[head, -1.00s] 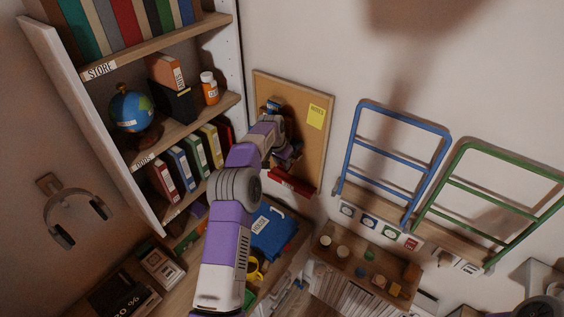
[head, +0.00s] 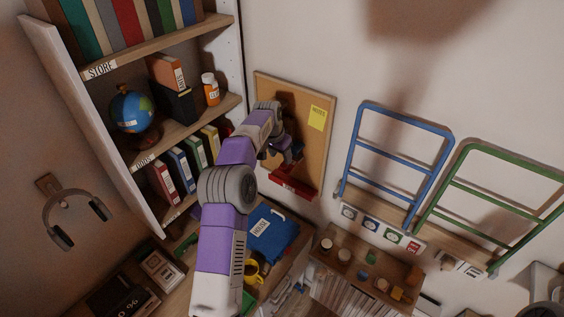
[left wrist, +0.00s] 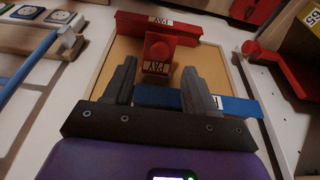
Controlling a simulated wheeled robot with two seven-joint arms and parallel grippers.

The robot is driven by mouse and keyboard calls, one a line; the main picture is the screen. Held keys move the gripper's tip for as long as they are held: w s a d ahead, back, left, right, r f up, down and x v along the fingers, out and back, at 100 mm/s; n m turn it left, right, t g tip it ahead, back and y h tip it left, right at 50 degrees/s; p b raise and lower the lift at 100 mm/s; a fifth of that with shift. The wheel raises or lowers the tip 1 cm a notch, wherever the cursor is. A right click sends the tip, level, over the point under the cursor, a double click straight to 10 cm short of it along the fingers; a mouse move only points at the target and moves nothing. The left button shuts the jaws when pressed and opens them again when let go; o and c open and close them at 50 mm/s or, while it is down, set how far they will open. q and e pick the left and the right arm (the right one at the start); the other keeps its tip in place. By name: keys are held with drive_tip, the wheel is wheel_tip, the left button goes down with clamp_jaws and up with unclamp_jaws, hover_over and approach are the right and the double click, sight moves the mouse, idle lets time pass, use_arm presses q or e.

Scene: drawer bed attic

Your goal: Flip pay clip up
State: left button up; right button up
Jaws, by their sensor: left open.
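My left gripper (head: 288,152) is in front of the lower board. In the left wrist view its open fingers (left wrist: 159,68) point toward the flap, one on either side, with nothing held. My right gripper is not in view.
A blue labelled bar (left wrist: 242,108) lies across the board behind my fingers. In the head view, bookshelves (head: 190,127) stand left; blue (head: 375,147) and green (head: 490,180) wall frames are right.

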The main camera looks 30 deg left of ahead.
sight(283, 166)
use_arm(q)
drive_tip(key=shift+s+r, duration=0.15)
drive_tip(key=shift+r, duration=0.45)
drive_tip(key=shift+c, duration=0.3)
drive_tip(key=d+f+n+t+h+b, duration=0.4)
drive_tip(key=d+n+t+h+b, duration=0.15)
drive_tip(key=d+n+h, duration=0.45)
drive_tip(key=s+a+f+n+t+y+b, duration=0.25)
drive_tip(key=a+n+t+y, duration=0.2)
drive_tip(key=n, duration=0.85)
drive_tip(key=s+a+f+n+t+y+b, duration=0.2)
drive_tip(key=a+n+t+y+b, duration=0.25)
drive_tip(key=n, duration=0.85)
drive_tip(key=shift+w+a+p, duration=0.2)
drive_tip(key=shift+w+p, duration=0.4)
drive_tip(key=shift+w, duration=1.25)
drive_tip(key=shift+w+a+p, duration=0.2)
drive_tip(key=shift+w+p, duration=0.4)
drive_tip(key=shift+w, duration=1.2)
